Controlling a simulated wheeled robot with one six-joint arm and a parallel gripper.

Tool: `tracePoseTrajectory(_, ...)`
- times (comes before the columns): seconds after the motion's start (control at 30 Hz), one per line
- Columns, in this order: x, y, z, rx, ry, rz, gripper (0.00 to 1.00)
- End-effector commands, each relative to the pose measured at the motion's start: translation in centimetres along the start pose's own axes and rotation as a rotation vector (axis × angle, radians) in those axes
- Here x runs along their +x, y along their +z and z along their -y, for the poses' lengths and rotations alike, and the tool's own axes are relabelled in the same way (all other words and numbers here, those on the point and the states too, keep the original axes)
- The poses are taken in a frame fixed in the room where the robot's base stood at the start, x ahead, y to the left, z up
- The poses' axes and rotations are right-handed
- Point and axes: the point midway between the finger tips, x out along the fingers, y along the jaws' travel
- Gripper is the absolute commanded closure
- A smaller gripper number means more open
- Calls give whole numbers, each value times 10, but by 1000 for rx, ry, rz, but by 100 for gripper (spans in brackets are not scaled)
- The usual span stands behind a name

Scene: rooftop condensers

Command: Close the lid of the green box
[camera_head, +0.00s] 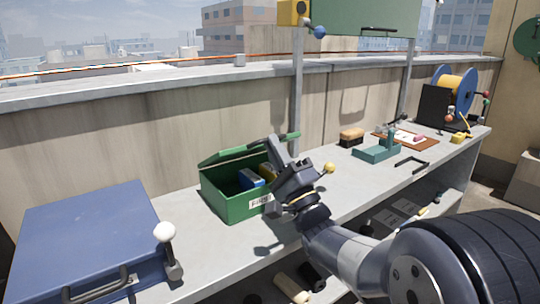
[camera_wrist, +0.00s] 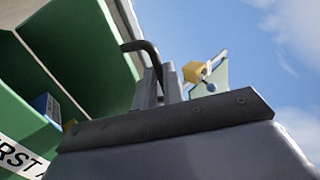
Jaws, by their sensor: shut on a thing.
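The green box (camera_head: 231,207) stands on the grey bench, with a white label on its front. Its lid (camera_head: 232,152) is raised, hinged along the back, and tilted up over the open box. Blue and yellow items (camera_head: 250,178) lie inside. My gripper (camera_head: 278,146) is at the right side of the box, by the lid's right part. In the wrist view my gripper (camera_wrist: 160,85) is shut on a dark bent handle (camera_wrist: 147,50) at the lid's edge. The raised lid (camera_wrist: 85,40) fills the upper left there, and the box wall (camera_wrist: 20,105) shows below it.
A blue case (camera_head: 85,240) and a white-knobbed lever (camera_head: 168,245) stand left of the box. Bare bench lies in front of the box.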

Motion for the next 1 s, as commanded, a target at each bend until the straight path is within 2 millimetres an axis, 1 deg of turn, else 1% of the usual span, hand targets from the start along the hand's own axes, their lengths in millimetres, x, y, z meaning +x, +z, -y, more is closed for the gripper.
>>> tracePoseTrajectory(0.03, -11, 0, -10, 0, 8, -1, 100)
tracePoseTrajectory(0.4, -42, 0, -30, 1, 18, -1, 100)
tracePoseTrajectory(0.63, -52, 0, -37, 3, 22, 0, 100)
tracePoseTrajectory(1.0, -54, 1, -39, 4, 24, 2, 100)
